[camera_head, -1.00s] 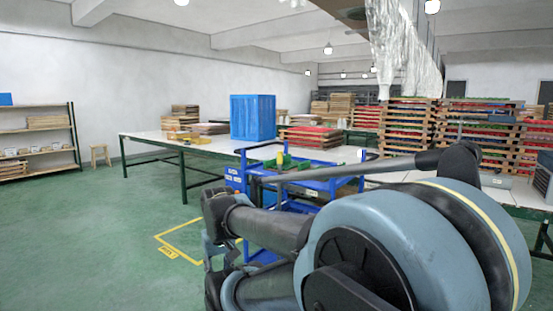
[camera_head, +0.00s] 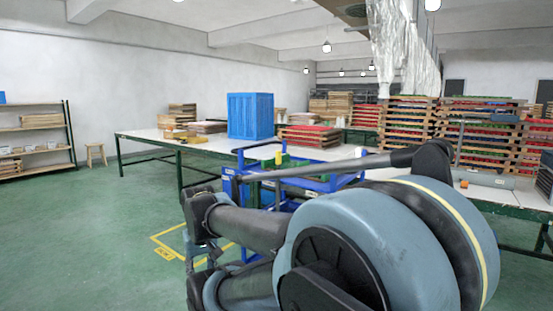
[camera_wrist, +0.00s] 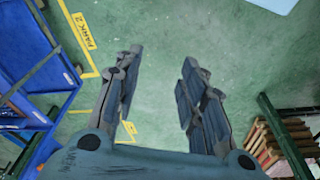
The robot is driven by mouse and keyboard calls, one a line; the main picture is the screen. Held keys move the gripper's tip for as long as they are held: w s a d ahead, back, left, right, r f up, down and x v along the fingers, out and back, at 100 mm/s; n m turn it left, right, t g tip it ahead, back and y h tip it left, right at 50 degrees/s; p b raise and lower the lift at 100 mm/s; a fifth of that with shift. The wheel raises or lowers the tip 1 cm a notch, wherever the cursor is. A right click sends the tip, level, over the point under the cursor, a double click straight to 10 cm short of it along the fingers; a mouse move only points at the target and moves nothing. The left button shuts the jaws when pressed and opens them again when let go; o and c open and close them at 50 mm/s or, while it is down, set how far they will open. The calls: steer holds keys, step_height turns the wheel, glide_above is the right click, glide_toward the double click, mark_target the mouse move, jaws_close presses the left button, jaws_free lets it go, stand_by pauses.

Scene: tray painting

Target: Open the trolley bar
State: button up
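The blue trolley (camera_head: 322,185) stands in front of the long table in the head view, partly hidden behind my arm. Green items and a yellow item (camera_head: 279,158) sit on its top. In the wrist view, blue trolley parts (camera_wrist: 30,45) fill the left edge. I cannot tell which part is the trolley bar. My gripper (camera_wrist: 162,56) is open and empty above the green floor, to the right of the trolley and apart from it. I cannot make out its fingers in the head view.
Yellow floor lines with a "PARK 2" label (camera_wrist: 82,30) run beside the trolley. A dark green table leg (camera_wrist: 283,135) and stacked wooden trays (camera_wrist: 262,145) are at lower right in the wrist view. A blue crate (camera_head: 250,115) stands on the long table.

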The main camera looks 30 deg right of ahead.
steer(key=n+t+h, duration=0.5)
steer(key=n+h, duration=1.2)
steer(key=n, duration=0.5)
glide_toward(278, 155)
steer(key=x, duration=1.1)
steer(key=shift+w+f, duration=0.2)
steer(key=shift+w, duration=0.25)
jaws_close()
